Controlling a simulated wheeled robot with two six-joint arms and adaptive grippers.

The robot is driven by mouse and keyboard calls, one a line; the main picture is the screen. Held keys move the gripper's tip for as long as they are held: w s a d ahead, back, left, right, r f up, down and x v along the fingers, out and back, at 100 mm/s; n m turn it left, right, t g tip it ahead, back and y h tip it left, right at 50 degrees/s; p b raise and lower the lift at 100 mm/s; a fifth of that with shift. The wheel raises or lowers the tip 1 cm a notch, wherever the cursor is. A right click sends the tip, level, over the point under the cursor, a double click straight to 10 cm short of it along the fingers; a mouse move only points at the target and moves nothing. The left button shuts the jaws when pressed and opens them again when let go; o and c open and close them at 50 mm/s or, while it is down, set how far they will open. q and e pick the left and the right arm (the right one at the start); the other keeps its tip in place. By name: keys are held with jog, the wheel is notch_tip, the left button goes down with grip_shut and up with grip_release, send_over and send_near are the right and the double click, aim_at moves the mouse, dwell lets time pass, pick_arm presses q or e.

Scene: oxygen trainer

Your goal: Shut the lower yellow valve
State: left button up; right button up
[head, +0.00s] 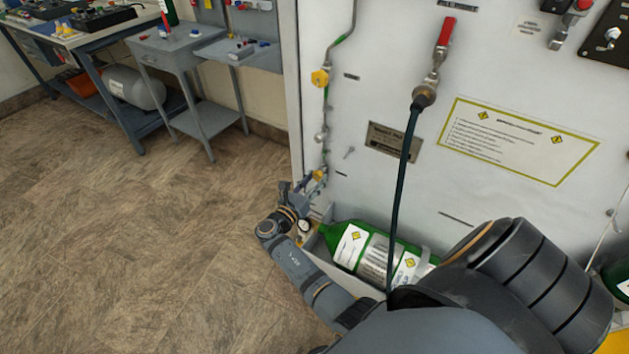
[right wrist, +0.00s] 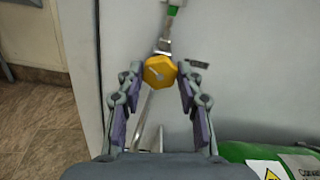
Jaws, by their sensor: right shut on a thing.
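The lower yellow valve (head: 319,174) sits low on the thin pipe at the left edge of the white panel. It is a yellow knob (right wrist: 160,72) in the right wrist view, between my right fingertips. My right gripper (head: 303,186) is at this valve and shut on it, one finger on each side of the knob (right wrist: 159,80). In the wrist view a pale handle or rod hangs down behind the knob; its exact shape is unclear. The upper yellow valve (head: 320,77) is higher on the same pipe, apart from my gripper. My left gripper is not in view.
A green gas cylinder (head: 375,257) lies just right of my gripper, with a gauge near its neck. A dark hose (head: 404,180) hangs from a red-handled valve (head: 446,32). Workbenches (head: 100,40) stand at the back left. The floor to the left is clear.

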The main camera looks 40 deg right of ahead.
jog(key=shift+m, duration=0.6)
jog(key=m+b, duration=0.1)
jog(key=m, duration=0.1)
jog(key=shift+f+m, duration=0.1)
jog(key=shift+m, duration=0.3)
jog(key=shift+m+b, duration=0.45)
jog(key=shift+m, duration=0.85)
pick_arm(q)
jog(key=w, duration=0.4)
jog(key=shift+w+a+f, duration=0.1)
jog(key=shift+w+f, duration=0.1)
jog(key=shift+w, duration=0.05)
pick_arm(e)
jog(key=o, duration=1.2)
jog(key=shift+c, duration=0.2)
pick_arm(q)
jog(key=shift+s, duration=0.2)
